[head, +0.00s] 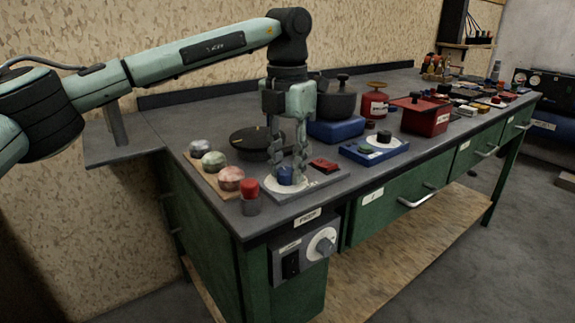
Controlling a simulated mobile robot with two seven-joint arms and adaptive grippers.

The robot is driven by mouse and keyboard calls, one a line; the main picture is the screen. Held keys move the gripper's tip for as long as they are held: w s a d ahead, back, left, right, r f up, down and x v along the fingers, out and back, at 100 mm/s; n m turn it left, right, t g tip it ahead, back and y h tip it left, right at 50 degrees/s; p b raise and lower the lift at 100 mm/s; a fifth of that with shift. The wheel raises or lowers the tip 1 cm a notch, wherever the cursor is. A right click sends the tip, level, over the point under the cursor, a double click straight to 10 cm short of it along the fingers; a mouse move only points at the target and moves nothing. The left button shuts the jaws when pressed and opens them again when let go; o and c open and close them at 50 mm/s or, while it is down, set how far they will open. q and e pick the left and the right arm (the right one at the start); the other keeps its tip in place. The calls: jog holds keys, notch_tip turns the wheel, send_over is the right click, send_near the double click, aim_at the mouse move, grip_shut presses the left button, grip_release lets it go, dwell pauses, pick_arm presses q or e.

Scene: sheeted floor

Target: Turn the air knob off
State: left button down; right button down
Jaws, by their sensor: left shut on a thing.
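My left gripper (287,174) comes down from above at the front left of the workbench, with its fingers pointing down. It is shut on a small blue knob (286,177), which stands on a round white dial (277,190) on a grey plate. The fingers partly cover the knob, so its pointer direction cannot be told. A red block-like control (324,165) sits on the same plate, to the right. I cannot read any label there. My right gripper is not in view.
A red-topped cylinder (249,191) and several round stones on a wooden strip (199,169) stand to the left. A dark round plate (257,141) and a black pot (336,102) are behind. A box with a white dial (322,244) hangs on the bench front.

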aim_at(287, 170)
pick_arm(q)
jog(key=shift+r+n, duration=0.1)
jog(key=shift+n, duration=0.7)
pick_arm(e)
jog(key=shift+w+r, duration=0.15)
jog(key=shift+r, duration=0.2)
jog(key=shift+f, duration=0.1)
pick_arm(q)
jog(key=c, duration=1.2)
grip_release()
notch_tip(287, 170, up, 12)
